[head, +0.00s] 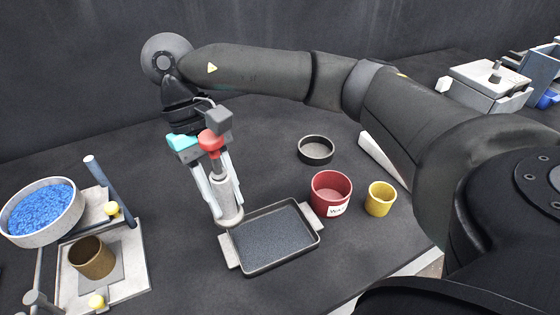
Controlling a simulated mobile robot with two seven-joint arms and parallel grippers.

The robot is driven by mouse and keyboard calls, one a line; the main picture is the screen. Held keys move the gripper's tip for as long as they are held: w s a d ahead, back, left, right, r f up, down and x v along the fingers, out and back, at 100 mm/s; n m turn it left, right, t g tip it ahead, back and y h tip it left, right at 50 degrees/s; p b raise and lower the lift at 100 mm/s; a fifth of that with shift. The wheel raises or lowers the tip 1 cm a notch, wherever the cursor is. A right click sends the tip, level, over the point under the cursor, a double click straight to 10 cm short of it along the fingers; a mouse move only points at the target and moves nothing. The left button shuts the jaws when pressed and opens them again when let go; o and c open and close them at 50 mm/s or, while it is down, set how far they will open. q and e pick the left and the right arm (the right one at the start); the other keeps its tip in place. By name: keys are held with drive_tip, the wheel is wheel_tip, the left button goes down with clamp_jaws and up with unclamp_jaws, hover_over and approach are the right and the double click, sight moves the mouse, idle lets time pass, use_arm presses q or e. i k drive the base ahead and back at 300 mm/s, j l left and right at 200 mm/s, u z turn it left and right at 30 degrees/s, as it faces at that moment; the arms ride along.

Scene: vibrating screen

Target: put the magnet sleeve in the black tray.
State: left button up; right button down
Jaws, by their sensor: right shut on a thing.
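The magnet sleeve (225,192) is a grey upright cylinder with a wider round flange at its bottom. My right gripper (222,183) is shut on it, with pale fingers on either side. A red part shows above the sleeve; I cannot tell whether it belongs to the sleeve. The black tray (319,233) is a shallow rectangle with light end handles. The sleeve's flange is at the tray's back-left corner in the picture; I cannot tell whether it touches the rim or hangs above it. The tray holds a dark grainy layer. My left gripper is out of view.
A red cup (331,190) and a yellow cup (380,199) stand right of the tray. A round black dish (316,150) lies behind. The screen machine (140,260) with a blue-filled pan (75,226) and a brown cup (92,258) stands left. Bare table lies in front.

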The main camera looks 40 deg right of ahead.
sight(272, 237)
drive_tip(key=l+z, duration=0.1)
drive_tip(key=z, duration=0.6)
drive_tip(key=l+z, duration=0.1)
drive_tip(key=z, duration=0.25)
drive_tip(key=i, duration=0.05)
